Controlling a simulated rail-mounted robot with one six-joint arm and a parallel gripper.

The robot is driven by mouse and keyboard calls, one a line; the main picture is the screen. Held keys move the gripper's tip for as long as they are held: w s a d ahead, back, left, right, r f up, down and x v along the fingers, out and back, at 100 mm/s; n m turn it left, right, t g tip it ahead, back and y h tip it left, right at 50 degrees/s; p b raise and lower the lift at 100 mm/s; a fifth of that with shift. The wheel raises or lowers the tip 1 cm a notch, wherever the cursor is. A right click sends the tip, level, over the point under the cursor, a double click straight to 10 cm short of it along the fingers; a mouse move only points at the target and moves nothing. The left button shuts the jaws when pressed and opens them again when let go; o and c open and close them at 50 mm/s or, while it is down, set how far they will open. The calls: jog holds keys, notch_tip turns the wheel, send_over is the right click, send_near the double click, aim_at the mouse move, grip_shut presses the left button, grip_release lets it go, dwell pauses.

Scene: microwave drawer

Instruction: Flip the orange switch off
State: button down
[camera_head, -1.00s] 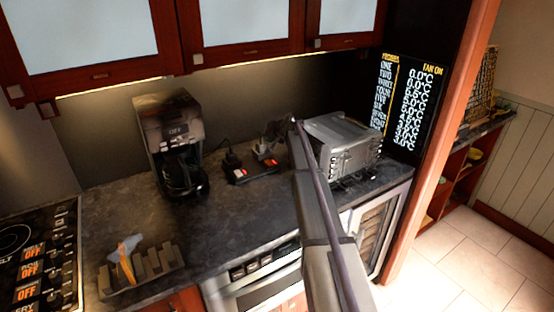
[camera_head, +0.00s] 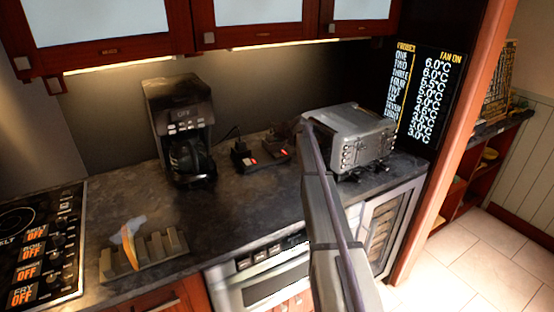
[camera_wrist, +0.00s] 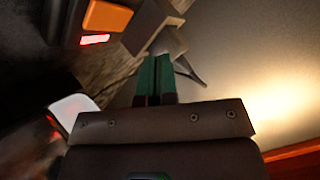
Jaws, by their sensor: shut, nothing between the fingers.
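The orange switch (camera_wrist: 108,16) shows at the top left of the wrist view, on a dark block with a lit red patch below it. A second switch, whitish with red at its edge (camera_wrist: 72,112), is at the lower left. In the head view the dark switch blocks (camera_head: 246,160) sit at the back of the counter, too small to tell which switch is orange. My gripper (camera_wrist: 155,80) is shut and empty, its green fingertips to the right of and below the orange switch in the wrist picture, apart from it. In the head view I cannot make out the fingertips.
A coffee maker (camera_head: 182,125) stands left of the blocks and a silver toaster oven (camera_head: 355,140) right of them. A slotted holder (camera_head: 150,258) and a cooktop (camera_head: 40,250) are at front left. Cabinets (camera_head: 265,22) hang above. The middle counter is clear.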

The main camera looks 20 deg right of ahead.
jog(key=shift+w+f+b, duration=0.15)
jog(key=shift+f+b, duration=0.5)
jog(key=shift+f, duration=0.55)
dwell(1.0)
jog(key=shift+f+b, duration=0.4)
jog(key=shift+f+b, duration=0.3)
dwell(0.4)
jog(key=shift+r, duration=0.1)
jog(key=shift+r+p, duration=0.65)
jog(key=shift+p, duration=0.1)
jog(key=r+p, duration=0.5)
jog(key=shift+s+r, duration=0.1)
jog(key=shift+s, duration=0.2)
